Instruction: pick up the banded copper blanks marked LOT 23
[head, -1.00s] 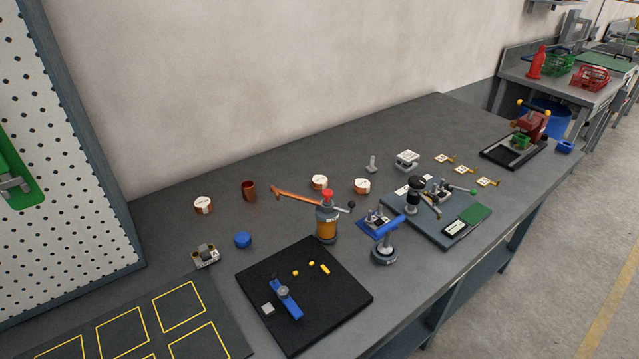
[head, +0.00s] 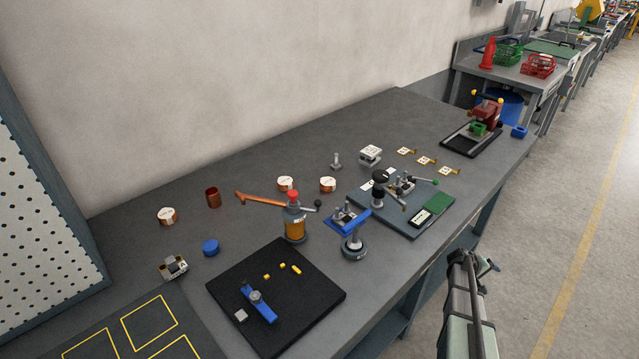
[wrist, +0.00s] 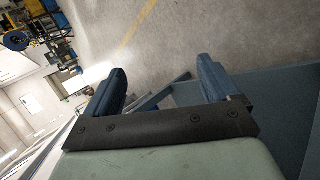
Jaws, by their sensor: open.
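Three short round copper pieces with white labels stand on the bench: one at the left (head: 167,217), and two near the middle, a left one (head: 287,184) and a right one (head: 328,185). Their lettering is too small to read, so I cannot tell which is LOT 23. My gripper shows in the wrist view (wrist: 160,85) with its two blue-grey fingers wide apart and nothing between them. It faces the floor and bench side. In the head view, my arm is off the bench's front edge at lower right, far from the copper pieces.
An orange-bodied device with a copper-coloured lever (head: 296,222) stands in front of the middle pieces. The bench's back strip (head: 240,165) is clear.

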